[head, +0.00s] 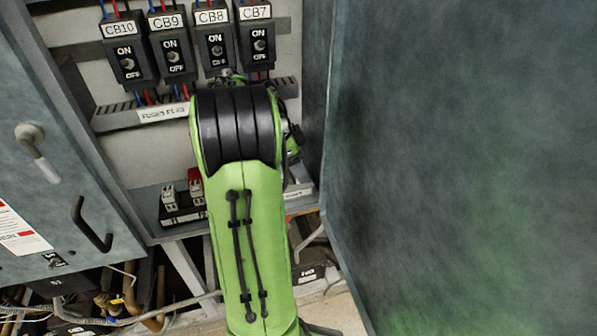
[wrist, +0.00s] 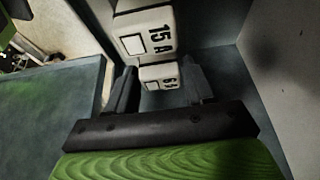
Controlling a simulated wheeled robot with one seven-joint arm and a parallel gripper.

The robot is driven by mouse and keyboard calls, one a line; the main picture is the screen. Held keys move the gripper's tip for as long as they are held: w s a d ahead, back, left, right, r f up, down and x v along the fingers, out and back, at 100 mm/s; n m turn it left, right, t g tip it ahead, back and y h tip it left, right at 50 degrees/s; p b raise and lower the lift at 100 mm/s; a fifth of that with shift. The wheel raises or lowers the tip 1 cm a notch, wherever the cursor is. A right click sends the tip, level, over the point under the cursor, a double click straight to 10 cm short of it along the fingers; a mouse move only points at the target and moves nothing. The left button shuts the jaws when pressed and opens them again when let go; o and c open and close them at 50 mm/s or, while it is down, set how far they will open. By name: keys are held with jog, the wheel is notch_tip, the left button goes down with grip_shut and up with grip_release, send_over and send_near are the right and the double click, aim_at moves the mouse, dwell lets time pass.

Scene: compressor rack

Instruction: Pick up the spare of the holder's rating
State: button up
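In the wrist view a white block marked "15 A" (wrist: 145,32) stands at the top. Below it is a smaller-looking white block (wrist: 160,77) whose marking I cannot read surely. My gripper (wrist: 160,70) has its fingers apart, one on each side of this lower block; I see no clear contact with it. In the head view my arm hides my gripper and part of the shelf.
Breakers CB10 (head: 127,62), CB9 (head: 173,54), CB8 (head: 215,48) and CB7 (head: 258,44) line the rack's top. The grey cabinet door (head: 465,150) closes off the right side. A handled panel (head: 60,130) stands at the left. Pipes and cables lie below.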

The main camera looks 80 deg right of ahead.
jog(key=c, duration=0.7)
jog(key=shift+o, duration=0.2)
jog(key=shift+r, duration=0.1)
